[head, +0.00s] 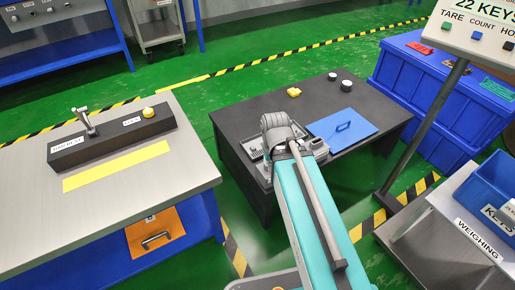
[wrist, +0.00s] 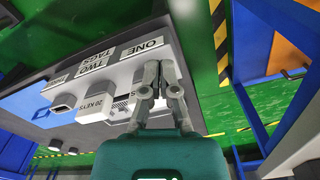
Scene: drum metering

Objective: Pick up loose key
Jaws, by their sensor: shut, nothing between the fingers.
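I cannot make out a loose key in either view. A white block marked "20 KEYS" (wrist: 95,106) is left of the fingers. In the head view my arm reaches over the dark table (head: 262,108), and its end hides the fingertips and part of a grey tray (head: 254,148). A blue bin labelled "KEYS" (head: 483,190) stands at the right on the weighing stand.
A blue plate with a handle (head: 330,136), a yellow piece (head: 294,91) and two small round pieces (head: 346,86) lie on the dark table. A metal bench (head: 110,215) stands left. A sign reading "22 KEYS" (head: 470,25) on a post (head: 425,125) rises at the right.

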